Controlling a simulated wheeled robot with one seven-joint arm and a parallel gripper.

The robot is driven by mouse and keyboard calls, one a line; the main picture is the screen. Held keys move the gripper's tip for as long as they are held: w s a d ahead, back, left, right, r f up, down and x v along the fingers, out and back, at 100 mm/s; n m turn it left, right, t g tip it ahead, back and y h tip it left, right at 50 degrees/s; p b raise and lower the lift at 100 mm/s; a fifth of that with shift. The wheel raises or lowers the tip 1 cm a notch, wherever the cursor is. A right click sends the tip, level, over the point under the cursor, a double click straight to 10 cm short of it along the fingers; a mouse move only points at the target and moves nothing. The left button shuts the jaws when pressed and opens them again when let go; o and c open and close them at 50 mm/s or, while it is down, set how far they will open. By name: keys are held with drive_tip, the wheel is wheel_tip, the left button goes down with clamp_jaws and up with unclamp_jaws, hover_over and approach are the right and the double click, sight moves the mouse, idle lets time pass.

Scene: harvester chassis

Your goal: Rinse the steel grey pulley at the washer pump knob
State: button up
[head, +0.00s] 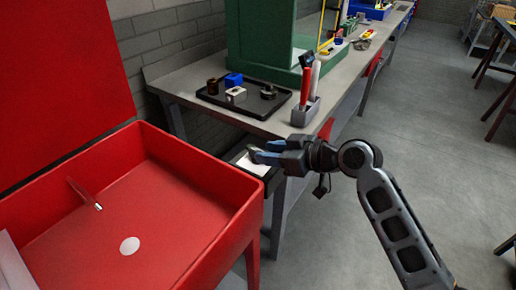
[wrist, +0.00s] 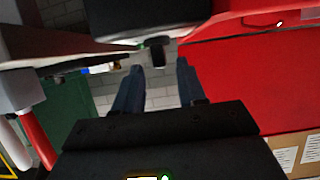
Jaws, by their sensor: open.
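A dark grey, round, stepped part (head: 269,92), which may be the steel grey pulley, sits on the black tray (head: 262,112) on the bench. The red washer basin (head: 190,250) is at the lower left, with a thin spout (head: 85,193) and a pale round drain. I cannot clearly identify the pump knob. My gripper (head: 256,152) is open between basin and bench, over a low dark stand with a pale top (head: 254,166). The wrist view appears upside down. There, a small dark cylindrical thing (wrist: 157,52) shows just beyond the open fingers (wrist: 160,80); I cannot tell what it is.
On the tray also are a brown-black part (head: 213,86), a blue block (head: 233,79) and a grey block with a hole (head: 236,95). A grey holder (head: 304,113) with red and white sticks stands at the bench edge.

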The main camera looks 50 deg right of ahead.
drive_tip(key=shift+x, duration=2.1)
clamp_jaws()
